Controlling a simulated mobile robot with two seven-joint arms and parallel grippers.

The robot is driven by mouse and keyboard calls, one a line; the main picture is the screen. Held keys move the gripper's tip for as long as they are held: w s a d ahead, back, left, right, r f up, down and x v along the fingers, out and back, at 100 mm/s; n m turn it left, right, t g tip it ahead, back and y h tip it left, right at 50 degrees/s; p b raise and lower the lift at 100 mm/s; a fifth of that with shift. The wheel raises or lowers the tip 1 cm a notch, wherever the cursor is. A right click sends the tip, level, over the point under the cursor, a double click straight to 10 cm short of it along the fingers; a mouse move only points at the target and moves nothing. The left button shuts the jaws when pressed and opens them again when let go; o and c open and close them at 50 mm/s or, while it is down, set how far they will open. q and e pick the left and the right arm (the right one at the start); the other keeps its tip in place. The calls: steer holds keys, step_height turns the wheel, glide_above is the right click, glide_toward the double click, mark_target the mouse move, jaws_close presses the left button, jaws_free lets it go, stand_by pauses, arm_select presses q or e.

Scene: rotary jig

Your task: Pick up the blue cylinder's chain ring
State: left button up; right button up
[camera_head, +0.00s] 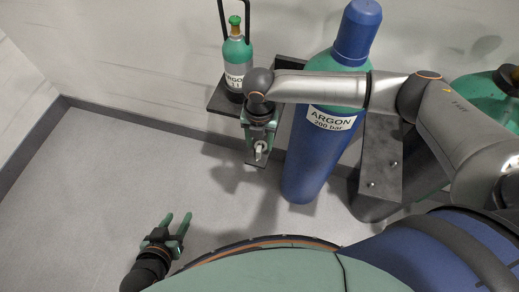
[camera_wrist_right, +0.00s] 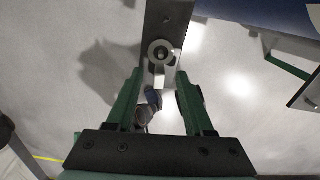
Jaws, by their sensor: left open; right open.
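The blue cylinder (camera_head: 306,165), labelled ARGON 200 bar, stands behind my right forearm, with a green shoulder and blue cap. A pale metal ring (camera_wrist_right: 160,51), which looks like the chain ring, lies against a dark bracket plate (camera_wrist_right: 172,14) in the right wrist view. In the head view a small pale piece (camera_head: 260,149) shows at my right gripper (camera_head: 259,142). That gripper is open; in the wrist view its green fingers (camera_wrist_right: 158,80) stand either side, with the ring just beyond the tips. No chain is clear. My left gripper (camera_head: 178,222) is open and empty over the floor.
A small green and grey argon cylinder (camera_head: 237,65) stands on a dark shelf (camera_head: 219,100) left of the blue one. A dark stand (camera_head: 378,165) and a larger green cylinder (camera_head: 482,90) are at the right. Floor at the left is clear.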

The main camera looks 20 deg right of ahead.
step_height(320, 180, down, 2)
steer(key=shift+f, duration=0.2)
jaws_close()
stand_by(0.4)
